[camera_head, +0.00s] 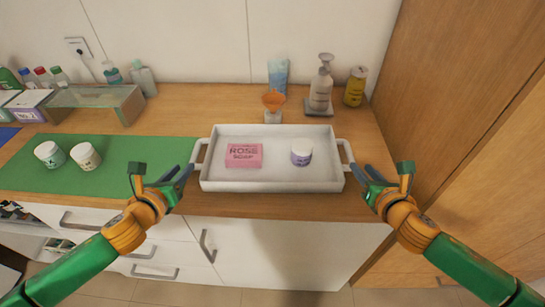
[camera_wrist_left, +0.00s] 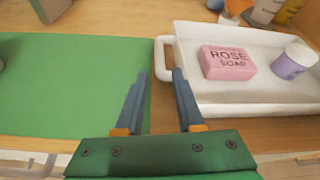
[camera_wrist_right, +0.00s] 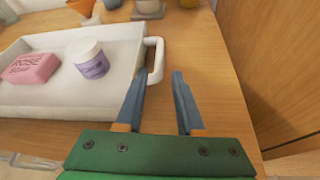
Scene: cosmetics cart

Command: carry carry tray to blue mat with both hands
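The white carry tray (camera_head: 272,184) stands on the wooden counter, holding a pink rose soap box (camera_head: 244,155) and a white-and-purple jar (camera_head: 301,154). My left gripper (camera_head: 186,171) is at the tray's left handle (camera_wrist_left: 161,60). Its fingers are apart, with the handle's near end between the tips in the left wrist view (camera_wrist_left: 161,72). My right gripper (camera_head: 371,171) is open at the right handle (camera_wrist_right: 157,62), its tips (camera_wrist_right: 158,73) either side of the handle's near end. I cannot tell whether the fingers touch the handles. A sliver of the blue mat (camera_head: 8,134) shows at the far left.
A green mat (camera_head: 125,165) with two white jars (camera_head: 68,155) lies left of the tray. A glass-topped stand (camera_head: 95,100) is behind it. An orange funnel-like item (camera_head: 273,101), pump bottle (camera_head: 320,85) and yellow can (camera_head: 355,86) stand behind the tray. A wooden panel rises at right.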

